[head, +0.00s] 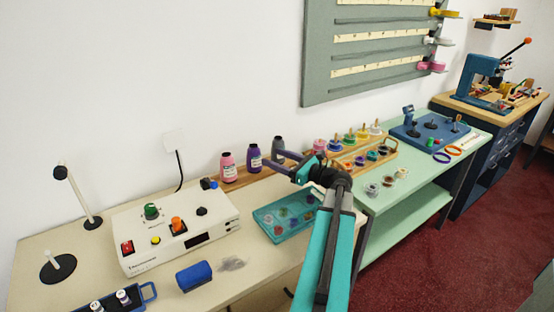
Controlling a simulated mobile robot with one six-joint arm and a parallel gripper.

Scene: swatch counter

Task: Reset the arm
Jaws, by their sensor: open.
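My arm (325,245) reaches up from the lower right of the head view, over the gap between the cream counter and the green bench. My gripper (280,164) is at its far end, pointing left, near the back edge of the counter. Its jaws are apart and I see nothing between them. It appears in front of the bottles in the picture; I cannot tell how far apart they are. The arm hides part of the teal tray's right side and the bench's near left corner.
A white control box (177,228) with knobs stands on the cream counter (60,245). A blue block (194,276), a teal tray (270,222), a pink bottle (228,167) and a purple bottle (254,158) are nearby. The green bench (400,205) holds small jars. Red carpet (430,260) is clear at right.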

